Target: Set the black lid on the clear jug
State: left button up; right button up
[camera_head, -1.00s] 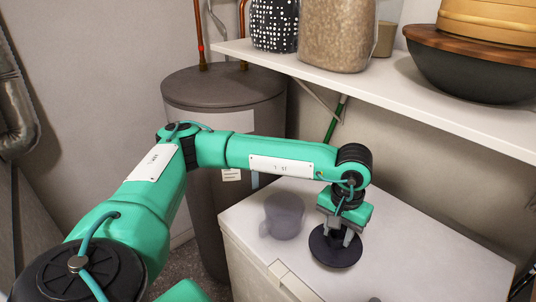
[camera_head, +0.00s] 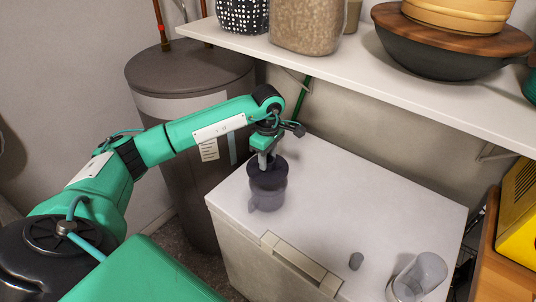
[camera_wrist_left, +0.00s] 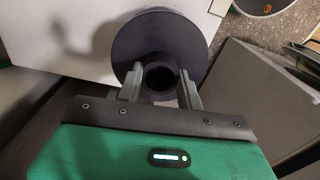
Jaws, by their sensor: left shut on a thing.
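My left gripper (camera_head: 266,160) is shut on the raised knob of the black lid (camera_head: 262,176). The lid is a dark round disc, roughly level, over the tinted see-through jug (camera_head: 269,198) on the white chest top. It overlaps the jug's top in the head view; I cannot tell whether it touches the rim or hovers just above. In the left wrist view the lid (camera_wrist_left: 160,40) lies beyond the fingers (camera_wrist_left: 160,88), with its hollow knob between them. The jug is hidden there. My right gripper is not in view.
A loaded shelf (camera_head: 400,95) overhangs the back. A grey tank (camera_head: 190,85) stands behind left. The chest's middle is clear.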

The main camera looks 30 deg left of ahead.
aim_at(268, 169)
pick_arm(q)
jog(key=shift+f, duration=0.55)
notch_tip(268, 169, down, 3)
jog(key=shift+r+b, duration=0.2)
jog(key=shift+b, duration=0.55)
jog(key=shift+f, duration=0.6)
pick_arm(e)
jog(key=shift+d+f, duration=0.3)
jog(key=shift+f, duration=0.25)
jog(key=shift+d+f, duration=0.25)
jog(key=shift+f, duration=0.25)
pick_arm(q)
jog(key=shift+d+b, duration=0.1)
jog(key=shift+b, duration=0.35)
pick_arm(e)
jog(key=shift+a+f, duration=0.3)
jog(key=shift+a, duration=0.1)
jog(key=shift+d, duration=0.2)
